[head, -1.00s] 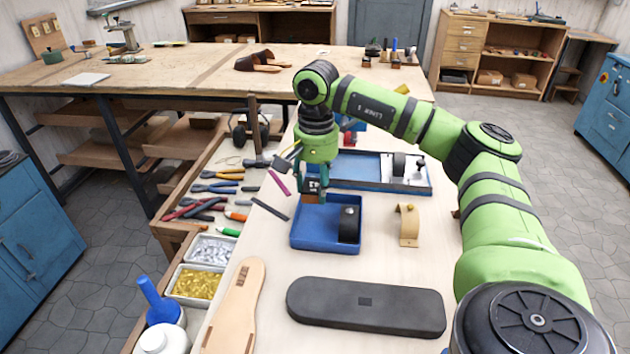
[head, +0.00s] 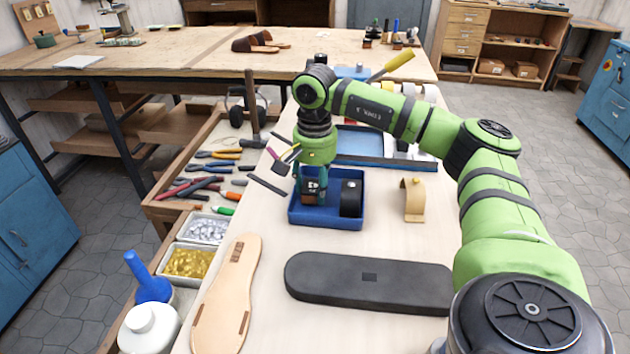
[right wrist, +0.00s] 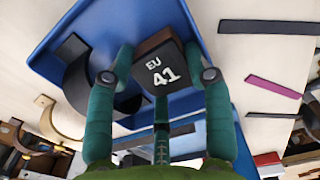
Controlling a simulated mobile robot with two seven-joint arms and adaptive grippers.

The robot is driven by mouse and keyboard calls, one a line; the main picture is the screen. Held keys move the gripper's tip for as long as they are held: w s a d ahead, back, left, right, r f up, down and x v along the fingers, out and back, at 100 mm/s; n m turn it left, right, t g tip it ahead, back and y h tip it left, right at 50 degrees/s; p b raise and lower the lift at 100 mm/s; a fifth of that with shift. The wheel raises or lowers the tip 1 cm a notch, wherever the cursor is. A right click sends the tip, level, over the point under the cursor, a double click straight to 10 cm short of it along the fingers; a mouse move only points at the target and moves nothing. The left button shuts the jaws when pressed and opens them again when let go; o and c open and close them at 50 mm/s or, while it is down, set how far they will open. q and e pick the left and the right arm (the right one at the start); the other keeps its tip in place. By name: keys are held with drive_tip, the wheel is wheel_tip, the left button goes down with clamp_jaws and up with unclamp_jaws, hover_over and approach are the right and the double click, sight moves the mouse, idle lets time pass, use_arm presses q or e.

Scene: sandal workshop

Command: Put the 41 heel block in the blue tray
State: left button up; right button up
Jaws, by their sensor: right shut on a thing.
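The 41 heel block (head: 311,195) is a dark block with brown sides; "EU 41" reads on it in the right wrist view (right wrist: 166,78). My right gripper (head: 313,178) is shut on it, with green fingers on either side in the right wrist view (right wrist: 160,62). The block is within the left part of the blue tray (head: 325,222), low between its walls. I cannot tell whether it touches the tray floor. A black curved piece (head: 351,199) stands in the tray to its right. My left gripper is not in view.
A tan curved piece (head: 413,200) stands right of the tray. A long black sole (head: 369,285) and a tan sole (head: 226,295) lie in front. A larger blue tray (head: 362,143) is behind. Pliers (head: 197,188) and a hammer (head: 251,105) are at left.

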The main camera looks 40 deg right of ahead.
drive_tip(key=shift+f, duration=0.3)
idle(0.6)
drive_tip(key=o, duration=1.3)
drive_tip(key=shift+o, duration=0.2)
drive_tip(key=o, duration=0.4)
drive_tip(key=shift+r, duration=0.15)
drive_tip(key=shift+r+p, duration=2.8)
drive_tip(key=shift+r, duration=0.6)
